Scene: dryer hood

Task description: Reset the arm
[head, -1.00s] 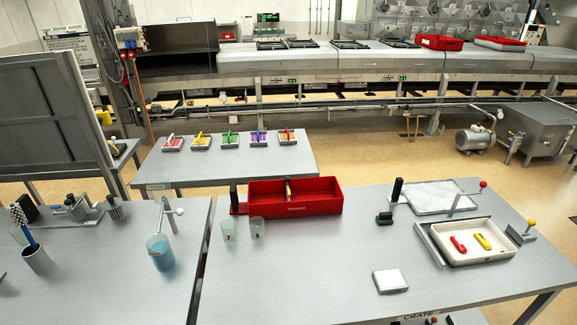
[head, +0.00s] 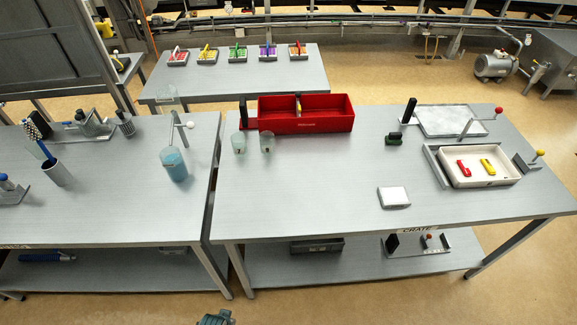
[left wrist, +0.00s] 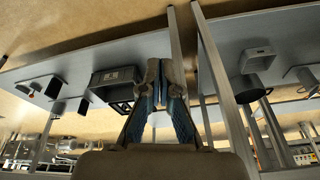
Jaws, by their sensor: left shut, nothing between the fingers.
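My left gripper (left wrist: 159,75) is shut and empty in the left wrist view, its two blue-grey fingers together. That view is upside down and shows the table legs and lower shelves beyond the fingers. In the head view only the tip of my left gripper (head: 215,318) shows at the bottom edge, in front of the gap between the two front tables and apart from them. My right gripper is not in view.
The right table (head: 300,200) bears a red bin (head: 330,123), a white tray (head: 478,180) and a white block (head: 394,197). The left table (head: 110,220) holds a beaker (head: 174,165) of blue liquid. A dark crate (head: 317,245) sits on the lower shelf. The floor in front is clear.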

